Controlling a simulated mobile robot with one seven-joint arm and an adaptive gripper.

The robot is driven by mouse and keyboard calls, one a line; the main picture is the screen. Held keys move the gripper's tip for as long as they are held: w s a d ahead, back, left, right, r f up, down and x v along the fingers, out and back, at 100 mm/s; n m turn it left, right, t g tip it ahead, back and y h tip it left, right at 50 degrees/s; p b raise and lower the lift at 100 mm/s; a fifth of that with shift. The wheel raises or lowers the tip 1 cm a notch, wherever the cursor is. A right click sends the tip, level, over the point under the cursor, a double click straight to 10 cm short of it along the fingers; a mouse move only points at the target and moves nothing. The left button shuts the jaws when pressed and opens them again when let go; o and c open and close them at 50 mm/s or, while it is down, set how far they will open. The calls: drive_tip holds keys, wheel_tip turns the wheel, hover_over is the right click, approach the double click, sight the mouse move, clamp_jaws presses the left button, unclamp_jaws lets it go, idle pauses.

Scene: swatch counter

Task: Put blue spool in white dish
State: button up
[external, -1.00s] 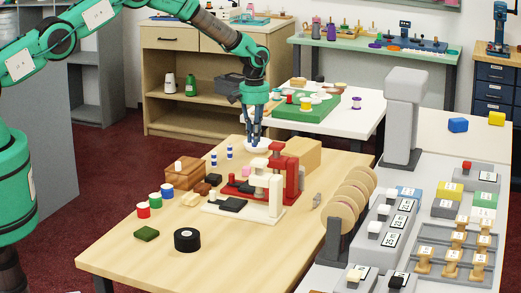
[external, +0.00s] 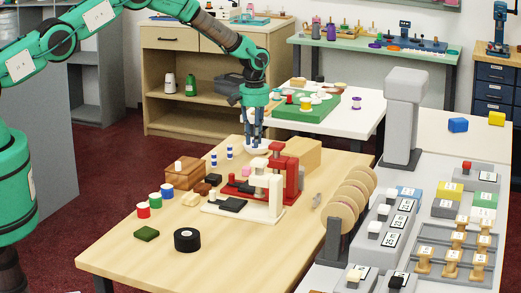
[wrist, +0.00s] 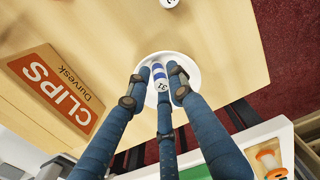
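A small spool with blue and white bands and a marked white end (wrist: 161,80) is at the white dish in the wrist view, between my fingers. The white dish (wrist: 191,73) lies on the wooden table, and in the external view it shows beneath my fingers (external: 256,149). My gripper (external: 255,143) points down over the dish. Its fingers (wrist: 160,84) stand close around the spool on several sides. I cannot tell whether they press on it, or whether the spool touches the dish floor. In the external view the fingers hide this spool.
Two blue-and-white spools (external: 229,152) (external: 213,159) stand left of the dish. Red, green and blue-sided spools (external: 167,190) stand farther forward. A red and white press (external: 270,185) and a CLIPS box (wrist: 55,90) are close by.

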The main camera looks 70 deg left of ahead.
wheel_tip(320, 180, up, 11)
drive_tip(key=shift+r, duration=0.2)
idle(0.4)
drive_tip(key=shift+r, duration=0.15)
idle(0.6)
